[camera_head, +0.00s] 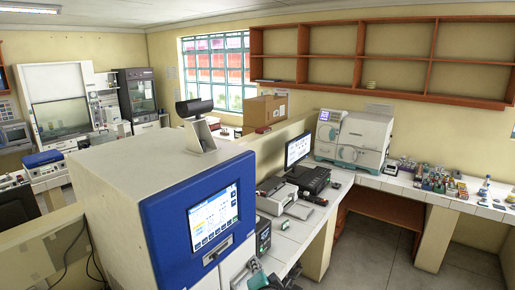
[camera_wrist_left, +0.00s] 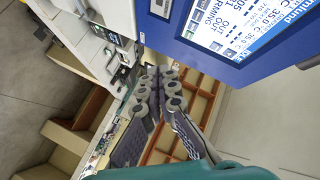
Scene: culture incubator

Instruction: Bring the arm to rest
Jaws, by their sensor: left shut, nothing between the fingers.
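My left gripper (camera_head: 280,282) shows only in part at the bottom edge of the head view, low in front of the incubator and to the right of its blue front. In the left wrist view, its two dark padded fingers (camera_wrist_left: 157,78) come together at the tips, shut with nothing between them. The culture incubator (camera_head: 120,195) is a large white box with a blue front and a lit screen. Its blue front (camera_wrist_left: 200,65) also fills the top right of the left wrist view, apart from the fingers. My right gripper is not in view.
A white counter (camera_head: 295,235) runs behind the gripper, with a printer (camera_head: 277,197), a monitor (camera_head: 298,148) and a small dark device (camera_head: 263,238). A large bench instrument (camera_head: 352,138) stands farther back. The grey floor at the right is open.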

